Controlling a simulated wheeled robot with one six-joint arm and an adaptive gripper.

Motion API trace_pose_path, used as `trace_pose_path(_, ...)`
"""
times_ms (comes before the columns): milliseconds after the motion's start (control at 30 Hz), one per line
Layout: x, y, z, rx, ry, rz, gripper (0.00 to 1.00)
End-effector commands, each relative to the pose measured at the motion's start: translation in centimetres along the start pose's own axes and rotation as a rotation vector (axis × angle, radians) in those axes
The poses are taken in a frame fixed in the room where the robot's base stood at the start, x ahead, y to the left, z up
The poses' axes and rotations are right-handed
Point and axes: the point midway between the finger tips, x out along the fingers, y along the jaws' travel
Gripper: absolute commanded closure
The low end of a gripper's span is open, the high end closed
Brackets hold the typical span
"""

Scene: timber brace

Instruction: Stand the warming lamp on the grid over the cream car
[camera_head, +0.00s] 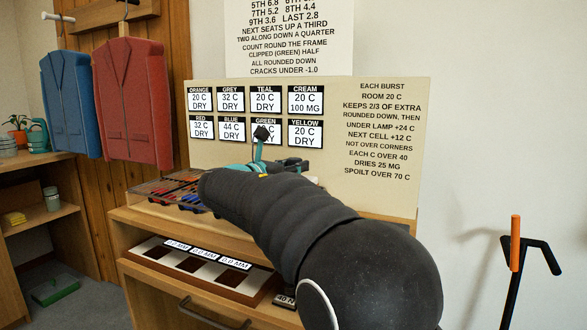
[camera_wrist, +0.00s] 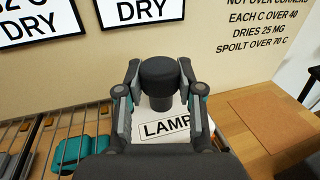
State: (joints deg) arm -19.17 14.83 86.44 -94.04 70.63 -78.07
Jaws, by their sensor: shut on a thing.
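The warming lamp (camera_wrist: 158,78) is dark with a round top, and my gripper (camera_wrist: 157,100) is shut on it, one finger on each side. It is in front of a white label reading LAMP; I cannot tell whether its base touches the bench. In the head view the grid's left part (camera_head: 165,187) shows red and blue cars. I cannot make out the cream car.
A backboard (camera_head: 380,190) with temperature cards stands close behind the bench. A tray of labelled slots (camera_head: 200,262) sits on a lower shelf. Brown board (camera_wrist: 262,125) lies right of the lamp. A stand with an orange grip (camera_head: 515,243) is at the right.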

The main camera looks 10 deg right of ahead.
Motion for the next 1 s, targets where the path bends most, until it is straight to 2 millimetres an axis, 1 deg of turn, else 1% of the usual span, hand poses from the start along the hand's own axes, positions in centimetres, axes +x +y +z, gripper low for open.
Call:
trace_pose_path(133,0.0,0.0,0.2,0.001,-0.001,0.000,1.00)
trace_pose_path(267,0.0,0.0,-0.2,0.001,-0.001,0.000,1.00)
trace_pose_path(300,0.0,0.0,-0.1,0.001,0.000,0.000,0.53)
trace_pose_path(367,0.0,0.0,-0.1,0.001,0.000,0.000,0.38)
trace_pose_path(633,0.0,0.0,-0.1,0.001,0.000,0.000,0.38)
trace_pose_path(733,0.0,0.0,0.2,0.001,0.000,0.000,0.38)
trace_pose_path(867,-1.4,0.1,0.1,0.000,0.000,0.004,0.38)
trace_pose_path(1000,-4.0,0.1,0.2,0.001,0.000,0.005,0.38)
